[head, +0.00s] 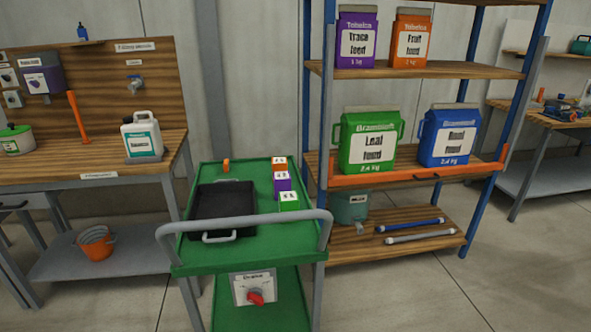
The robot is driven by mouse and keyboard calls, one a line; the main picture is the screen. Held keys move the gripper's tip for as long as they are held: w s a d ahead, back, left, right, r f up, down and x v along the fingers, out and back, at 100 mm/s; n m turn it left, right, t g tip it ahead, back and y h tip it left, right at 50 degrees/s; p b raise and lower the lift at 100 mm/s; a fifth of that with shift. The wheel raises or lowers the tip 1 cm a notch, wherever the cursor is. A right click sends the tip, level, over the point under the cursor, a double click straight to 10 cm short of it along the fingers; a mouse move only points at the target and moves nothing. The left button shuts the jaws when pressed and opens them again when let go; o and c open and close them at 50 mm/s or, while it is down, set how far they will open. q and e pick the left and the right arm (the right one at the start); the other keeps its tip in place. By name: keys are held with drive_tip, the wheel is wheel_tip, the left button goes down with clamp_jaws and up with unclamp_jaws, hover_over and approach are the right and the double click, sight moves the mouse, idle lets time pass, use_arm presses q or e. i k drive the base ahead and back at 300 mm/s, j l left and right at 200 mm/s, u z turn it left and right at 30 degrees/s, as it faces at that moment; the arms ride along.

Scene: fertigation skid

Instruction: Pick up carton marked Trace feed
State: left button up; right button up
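The carton marked Trace feed (356,40) is purple with a white label and stands upright on the upper shelf (420,70) of the rack, at its left end. An orange carton marked Fruit feed (410,42) stands just to its right. Neither of my grippers is in the head view, so their state does not show.
Green Leaf feed (367,141) and blue Root feed (449,136) containers stand on the middle shelf behind an orange bar (415,175). A green cart (240,245) with a black tray (222,204) and small cubes stands before the rack's left side. Floor at right is clear.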

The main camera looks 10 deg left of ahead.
sight(282, 180)
drive_tip(key=j+z, duration=0.15)
drive_tip(key=z, duration=0.35)
drive_tip(key=j+z, duration=0.2)
drive_tip(key=z, duration=0.3)
drive_tip(key=j+z, duration=0.2)
drive_tip(key=z, duration=0.25)
drive_tip(key=k+j+z, duration=0.15)
drive_tip(key=j, duration=0.3)
drive_tip(key=j+z, duration=0.2)
drive_tip(key=j, duration=0.2)
drive_tip(key=k+j+z, duration=0.15)
drive_tip(key=j, duration=0.25)
drive_tip(key=k+j+z, duration=0.15)
drive_tip(key=j, duration=0.25)
drive_tip(key=k+j+z, duration=0.2)
drive_tip(key=j, duration=0.15)
